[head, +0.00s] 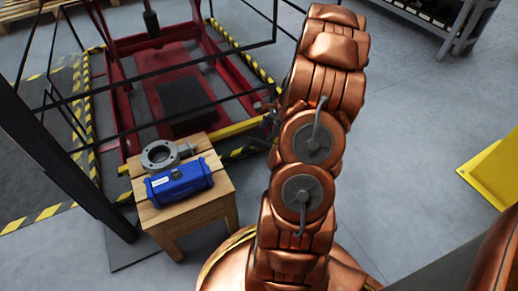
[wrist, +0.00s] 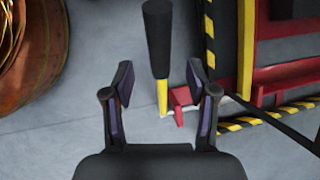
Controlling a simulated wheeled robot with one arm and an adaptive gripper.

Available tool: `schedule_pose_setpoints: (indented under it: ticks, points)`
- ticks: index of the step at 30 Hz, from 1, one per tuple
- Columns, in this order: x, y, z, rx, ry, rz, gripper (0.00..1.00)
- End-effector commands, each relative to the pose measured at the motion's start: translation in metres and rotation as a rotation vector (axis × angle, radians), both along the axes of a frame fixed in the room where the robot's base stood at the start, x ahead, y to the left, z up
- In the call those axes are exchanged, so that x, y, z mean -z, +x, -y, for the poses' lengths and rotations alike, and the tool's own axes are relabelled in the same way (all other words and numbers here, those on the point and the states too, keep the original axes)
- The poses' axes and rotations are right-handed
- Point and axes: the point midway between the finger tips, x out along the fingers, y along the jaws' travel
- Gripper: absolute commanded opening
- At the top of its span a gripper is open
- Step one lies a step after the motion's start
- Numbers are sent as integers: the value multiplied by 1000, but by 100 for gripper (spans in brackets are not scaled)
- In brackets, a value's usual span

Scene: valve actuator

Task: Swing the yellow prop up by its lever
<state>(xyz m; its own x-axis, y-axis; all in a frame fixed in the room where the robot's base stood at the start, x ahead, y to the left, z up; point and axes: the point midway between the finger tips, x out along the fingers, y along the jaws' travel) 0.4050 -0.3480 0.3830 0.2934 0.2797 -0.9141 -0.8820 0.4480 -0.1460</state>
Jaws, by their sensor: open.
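In the wrist view a lever with a thick black grip (wrist: 159,40) and a yellow lower shaft (wrist: 162,97) stands between my fingers. A small red block (wrist: 181,97) sits beside its lower end. My gripper (wrist: 159,78) is open, one finger on each side of the lever. I see no clear contact. In the head view my copper arm hides most of the gripper. A yellow bar (head: 236,130) runs along the near edge of the red lift frame (head: 228,95); I cannot tell whether it is the prop.
A wooden stool (head: 212,200) holds a blue actuator (head: 180,182) and a grey valve ring (head: 160,155), left of my arm. Black rails (head: 215,50) cross the lift. Yellow-black floor tape (head: 48,212) borders it. A yellow stand (head: 492,172) is at right; grey floor between is clear.

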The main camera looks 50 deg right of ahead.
Motion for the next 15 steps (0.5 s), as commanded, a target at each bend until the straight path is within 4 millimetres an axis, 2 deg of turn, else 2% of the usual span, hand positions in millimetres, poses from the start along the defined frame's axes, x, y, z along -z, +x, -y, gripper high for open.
schedule_pose_setpoints:
  ticks: [5, 15]
  points:
    - [12, 3, -4, -1, 1, 0, 58]
    - [57, 17, -18, -1, 3, -2, 58]
